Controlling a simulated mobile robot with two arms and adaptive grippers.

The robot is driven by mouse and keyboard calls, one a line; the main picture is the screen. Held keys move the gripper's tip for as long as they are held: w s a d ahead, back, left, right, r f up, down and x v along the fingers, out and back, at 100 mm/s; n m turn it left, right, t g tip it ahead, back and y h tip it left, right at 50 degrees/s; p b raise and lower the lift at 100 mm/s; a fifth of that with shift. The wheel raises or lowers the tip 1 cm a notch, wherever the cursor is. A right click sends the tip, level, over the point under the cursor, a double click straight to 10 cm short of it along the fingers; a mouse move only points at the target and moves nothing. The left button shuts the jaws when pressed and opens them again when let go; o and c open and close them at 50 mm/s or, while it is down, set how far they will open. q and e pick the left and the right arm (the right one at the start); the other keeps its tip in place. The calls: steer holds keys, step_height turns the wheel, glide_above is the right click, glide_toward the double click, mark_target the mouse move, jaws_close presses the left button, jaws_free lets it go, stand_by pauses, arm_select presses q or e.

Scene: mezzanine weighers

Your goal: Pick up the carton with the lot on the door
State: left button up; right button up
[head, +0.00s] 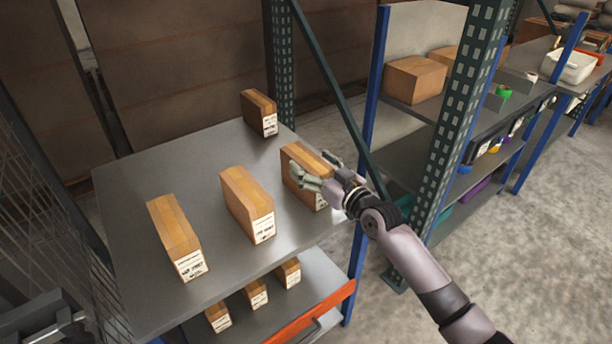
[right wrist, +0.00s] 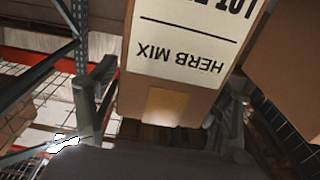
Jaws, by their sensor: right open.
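Several tan cartons with white labels stand upright on the grey upper shelf (head: 135,185): a back carton (head: 258,108), a front-left carton (head: 173,230), a middle carton (head: 243,195) and a right carton (head: 296,160). The lot line is cut off. No door lot sign is readable. My left gripper is out of view.
Three smaller-looking cartons (head: 256,293) stand on the shelf below, behind an orange beam (head: 315,312). A green perforated post (head: 465,110) and a diagonal brace (head: 335,95) rise close to my right arm. Wire mesh (head: 45,215) bounds the left side.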

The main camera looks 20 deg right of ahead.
steer(key=shift+w+a, duration=0.15)
steer(key=shift+w, duration=0.25)
steer(key=shift+s, duration=0.1)
steer(key=shift+c, duration=0.2)
jaws_close()
steer(key=shift+r, duration=0.15)
stand_by(0.6)
